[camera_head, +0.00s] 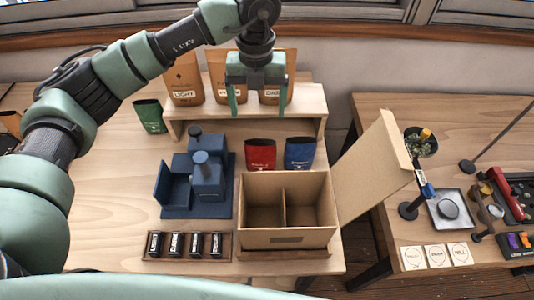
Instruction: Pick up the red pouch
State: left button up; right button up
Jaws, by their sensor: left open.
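The red pouch (261,153) stands upright on the table, just behind the open cardboard box and in front of the wooden shelf. A blue pouch (300,153) stands to its right, and a green pouch (149,116) stands far to the left. My left gripper (258,110) is open and empty, pointing down above the red pouch and in front of the shelf. Its two green fingers are apart, and I see no contact with the pouch. My right gripper is not in view.
The divided cardboard box (286,238) has its lid (376,168) open to the right. A blue machine (200,175) stands left of the red pouch. Large brown bags (184,80) stand on the shelf (319,103). Several labelled black canisters (176,244) stand at the front. A second table holds tools.

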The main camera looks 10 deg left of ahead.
pick_arm(q)
jog(key=b, duration=0.4)
send_over(260, 143)
notch_tip(260, 143, down, 5)
jog(key=shift+f+b, duration=0.65)
jog(key=shift+b, duration=0.2)
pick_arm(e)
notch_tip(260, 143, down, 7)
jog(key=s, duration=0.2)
pick_arm(q)
jog(key=shift+f, duration=0.2)
notch_tip(260, 143, down, 6)
jog(key=p, duration=0.2)
jog(key=shift+a+r+p, duration=0.1)
jog(key=shift+r+p, duration=0.05)
jog(key=shift+p, duration=0.15)
jog(key=shift+f+p, duration=0.4)
jog(key=shift+f, duration=0.15)
notch_tip(260, 143, down, 4)
jog(key=shift+r+p, duration=0.15)
jog(key=shift+p, duration=0.75)
jog(key=shift+w+f, duration=0.1)
jog(key=shift+f, duration=0.35)
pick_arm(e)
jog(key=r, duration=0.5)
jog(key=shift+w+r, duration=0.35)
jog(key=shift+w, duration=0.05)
